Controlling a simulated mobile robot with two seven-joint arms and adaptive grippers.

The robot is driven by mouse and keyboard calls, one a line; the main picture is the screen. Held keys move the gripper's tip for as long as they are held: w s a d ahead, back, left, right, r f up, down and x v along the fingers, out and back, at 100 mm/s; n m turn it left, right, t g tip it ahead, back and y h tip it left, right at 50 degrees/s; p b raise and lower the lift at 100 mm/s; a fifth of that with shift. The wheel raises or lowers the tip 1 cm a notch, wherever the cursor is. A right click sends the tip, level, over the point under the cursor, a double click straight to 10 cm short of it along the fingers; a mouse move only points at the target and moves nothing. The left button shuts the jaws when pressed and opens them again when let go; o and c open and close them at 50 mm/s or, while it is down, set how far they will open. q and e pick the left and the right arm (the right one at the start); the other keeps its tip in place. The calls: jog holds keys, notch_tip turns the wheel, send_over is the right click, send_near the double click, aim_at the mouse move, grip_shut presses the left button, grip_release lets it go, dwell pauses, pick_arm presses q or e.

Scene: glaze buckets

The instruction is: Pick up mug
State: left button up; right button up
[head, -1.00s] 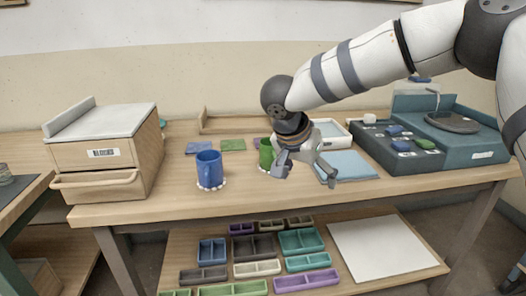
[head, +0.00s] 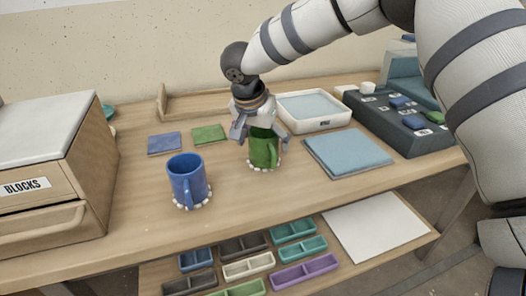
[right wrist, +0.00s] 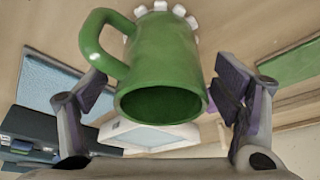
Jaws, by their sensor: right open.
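A green mug (head: 264,150) stands upright on the wooden table, on a ring of white beads. My right gripper (head: 262,137) is above and around it, fingers spread on either side. In the right wrist view the green mug (right wrist: 155,65) sits between the two open fingers, with its opening towards the camera and its handle at the left. The right gripper (right wrist: 165,100) shows gaps to the mug on both sides. A blue mug (head: 187,180) stands upright to the left on its own bead ring. My left gripper is not in view.
A wooden drawer box labelled BLOCKS (head: 50,170) stands at the left. Blue (head: 164,143) and green (head: 208,134) squares lie behind the mugs. A white tray (head: 314,112), a blue pad (head: 347,152) and a dark device (head: 395,120) are at the right. Several divided trays lie on the lower shelf.

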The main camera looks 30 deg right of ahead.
aim_at(265, 148)
jog(key=x, duration=0.4)
jog(key=shift+a+r, duration=0.1)
jog(key=shift+r, duration=0.1)
jog(key=c, duration=1.5)
